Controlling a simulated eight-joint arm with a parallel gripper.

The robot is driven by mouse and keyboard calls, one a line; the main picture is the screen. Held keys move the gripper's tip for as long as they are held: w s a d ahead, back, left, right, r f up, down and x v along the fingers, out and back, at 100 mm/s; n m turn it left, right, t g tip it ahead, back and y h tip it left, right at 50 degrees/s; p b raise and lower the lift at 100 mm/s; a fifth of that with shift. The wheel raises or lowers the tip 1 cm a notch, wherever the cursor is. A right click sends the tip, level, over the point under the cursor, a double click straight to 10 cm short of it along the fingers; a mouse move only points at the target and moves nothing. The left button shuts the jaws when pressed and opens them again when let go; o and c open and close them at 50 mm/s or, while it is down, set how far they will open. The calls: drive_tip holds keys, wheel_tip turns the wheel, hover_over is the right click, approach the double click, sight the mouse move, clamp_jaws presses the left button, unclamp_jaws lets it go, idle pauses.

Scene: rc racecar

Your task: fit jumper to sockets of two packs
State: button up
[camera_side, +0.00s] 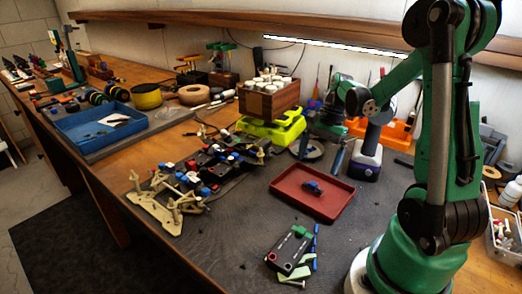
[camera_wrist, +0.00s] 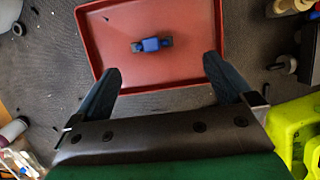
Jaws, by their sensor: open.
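The jumper, a small dark piece with a blue middle, lies in the red tray in the side view (camera_side: 313,187) and in the wrist view (camera_wrist: 151,44). The red tray (camera_side: 290,205) also shows in the wrist view (camera_wrist: 185,72). My gripper (camera_wrist: 162,65) is open and empty, its two dark fingers spread just short of the jumper in the picture; in the side view my gripper (camera_side: 320,164) hangs above the tray's back edge. A dark block with a green part and a red round fitting (camera_side: 290,250) lies in front of the tray. I cannot tell which parts are the two packs' sockets.
A tan-framed car chassis (camera_side: 205,170) with blue, red and white parts stands left of the tray. A yellow-green piece (camera_side: 272,130) and wooden box (camera_side: 268,100) stand behind. Bare mat lies between chassis and tray.

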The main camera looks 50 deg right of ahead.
sight(314, 182)
drive_tip(key=shift+s+a+f, duration=0.1)
drive_tip(key=shift+s+a, duration=0.05)
drive_tip(key=shift+s, duration=0.25)
drive_tip(key=shift+a+f+y, duration=0.1)
drive_tip(key=shift+f+y, duration=0.15)
drive_tip(key=shift+y, duration=0.05)
drive_tip(key=shift+x, duration=2.45)
drive_tip(key=c, duration=1.2)
drive_tip(key=shift+c, duration=0.2)
drive_tip(key=shift+r, duration=0.55)
drive_tip(key=shift+r, duration=1.95)
